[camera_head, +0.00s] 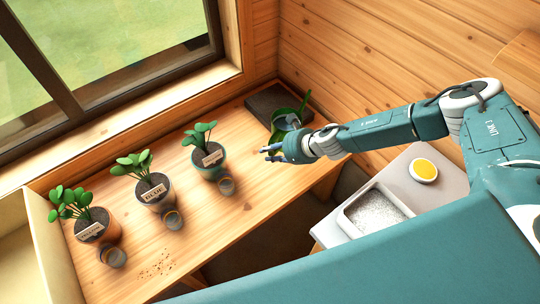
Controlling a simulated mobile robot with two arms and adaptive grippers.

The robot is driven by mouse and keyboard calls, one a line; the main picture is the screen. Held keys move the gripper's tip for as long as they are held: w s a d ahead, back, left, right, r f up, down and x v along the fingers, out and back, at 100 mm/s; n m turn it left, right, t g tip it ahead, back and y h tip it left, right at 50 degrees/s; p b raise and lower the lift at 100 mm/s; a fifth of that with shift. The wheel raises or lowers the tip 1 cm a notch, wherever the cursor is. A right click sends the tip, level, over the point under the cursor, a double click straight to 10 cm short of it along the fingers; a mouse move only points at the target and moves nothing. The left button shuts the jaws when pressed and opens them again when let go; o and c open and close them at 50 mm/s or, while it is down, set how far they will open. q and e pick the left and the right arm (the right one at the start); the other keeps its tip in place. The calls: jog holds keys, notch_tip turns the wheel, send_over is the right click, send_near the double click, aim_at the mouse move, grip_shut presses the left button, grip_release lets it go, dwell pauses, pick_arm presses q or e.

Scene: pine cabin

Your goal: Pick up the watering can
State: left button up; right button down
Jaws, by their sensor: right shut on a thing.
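The green watering can (279,117) is at the far right end of the wooden bench, by a dark mat. Its curved green parts show behind and above my right gripper (268,153). My right gripper reaches in from the right and is shut on the watering can; its hand hides part of the can and the exact grip. I cannot tell whether the can is clear of the bench. My left gripper is not in view.
Several potted plants with labels stand along the wooden bench (240,220), including one labelled blue (154,190). Small cups (226,186) stand before them. A pale side table (408,192) holds a grey tray (347,222) and a yellow-topped dish (424,170). A window is behind the bench.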

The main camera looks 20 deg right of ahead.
aim_at(270, 142)
jog(key=shift+w+r+p, duration=0.15)
jog(key=shift+r+p, duration=0.95)
jog(key=shift+r, duration=3.05)
jog(key=shift+r, duration=0.15)
